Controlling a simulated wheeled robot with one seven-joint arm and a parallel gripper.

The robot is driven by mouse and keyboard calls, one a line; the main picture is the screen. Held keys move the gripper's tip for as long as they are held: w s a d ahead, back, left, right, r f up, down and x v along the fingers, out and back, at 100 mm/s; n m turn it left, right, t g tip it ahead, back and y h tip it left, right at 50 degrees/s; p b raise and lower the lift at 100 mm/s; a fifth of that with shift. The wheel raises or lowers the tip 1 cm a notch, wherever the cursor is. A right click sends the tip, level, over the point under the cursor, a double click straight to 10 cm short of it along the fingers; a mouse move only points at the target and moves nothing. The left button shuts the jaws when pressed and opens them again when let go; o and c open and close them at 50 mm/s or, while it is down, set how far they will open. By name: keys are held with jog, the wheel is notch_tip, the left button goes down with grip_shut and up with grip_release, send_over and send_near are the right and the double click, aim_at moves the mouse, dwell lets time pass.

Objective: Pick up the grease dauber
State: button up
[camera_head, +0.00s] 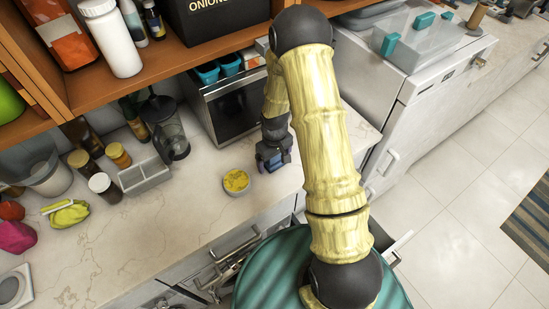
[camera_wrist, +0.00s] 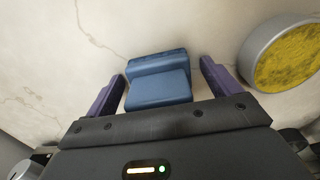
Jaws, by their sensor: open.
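My gripper (camera_head: 271,166) is low over the counter, beside a round tin of yellow stuff (camera_head: 236,181). In the wrist view my gripper (camera_wrist: 163,68) is open, with one purple finger on each side of a blue block-shaped thing (camera_wrist: 158,82). A gap shows between this blue thing and each finger. Its near end is partly hidden by the gripper body. No label shows, so I cannot tell for sure that it is the grease dauber. The tin also shows in the wrist view (camera_wrist: 285,58), just outside the right finger.
A microwave (camera_head: 232,108) stands behind my gripper. A grey divided holder (camera_head: 144,176), jars (camera_head: 104,187) and a dark blender cup (camera_head: 170,130) stand to the left. An orange shelf (camera_head: 150,62) hangs above.

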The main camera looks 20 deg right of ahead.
dwell(0.3)
jog(key=c, duration=1.1)
jog(key=shift+r, duration=0.1)
notch_tip(320, 180, up, 10)
jog(key=b, duration=0.3)
